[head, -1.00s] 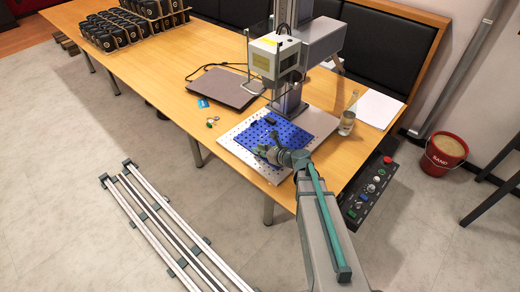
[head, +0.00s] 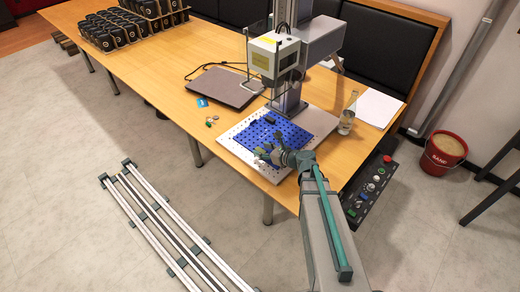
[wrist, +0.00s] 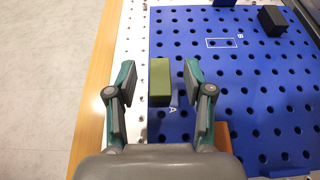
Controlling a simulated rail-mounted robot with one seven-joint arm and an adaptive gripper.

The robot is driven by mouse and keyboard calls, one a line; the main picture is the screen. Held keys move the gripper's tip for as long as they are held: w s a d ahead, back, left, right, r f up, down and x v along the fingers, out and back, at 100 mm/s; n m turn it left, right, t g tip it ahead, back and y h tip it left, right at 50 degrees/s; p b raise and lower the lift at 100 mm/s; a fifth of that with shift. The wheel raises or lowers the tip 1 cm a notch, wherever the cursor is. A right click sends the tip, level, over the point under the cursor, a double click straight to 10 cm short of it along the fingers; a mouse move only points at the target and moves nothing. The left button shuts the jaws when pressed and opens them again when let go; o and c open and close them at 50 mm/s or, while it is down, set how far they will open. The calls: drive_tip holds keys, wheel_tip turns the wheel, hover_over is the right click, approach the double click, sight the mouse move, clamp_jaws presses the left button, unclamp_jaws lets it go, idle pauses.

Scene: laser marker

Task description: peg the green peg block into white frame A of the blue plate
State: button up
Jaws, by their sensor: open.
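In the wrist view the green peg block (wrist: 160,82) sits over the blue plate (wrist: 262,85) near its left edge, beside the printed letter A. White frame A is not visible; the block may cover it. I cannot tell whether the pegs are in the holes. My gripper (wrist: 159,66) is open, with one finger on each side of the block and gaps showing on both sides. In the head view my gripper (head: 263,156) is over the near corner of the blue plate (head: 285,132), and the green block cannot be made out.
A white frame (wrist: 221,43) by letter B is empty. A black block (wrist: 271,20) sits beyond it. An orange-brown block (wrist: 223,137) is partly hidden by my right finger. The laser marker (head: 275,57) overhangs the plate. A glass jar (head: 346,122) stands to the right.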

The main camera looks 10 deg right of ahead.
drive_tip(key=v, duration=0.9)
drive_tip(key=shift+s+d+r, duration=0.15)
drive_tip(key=shift+s+d, duration=0.05)
drive_tip(key=shift+s, duration=0.15)
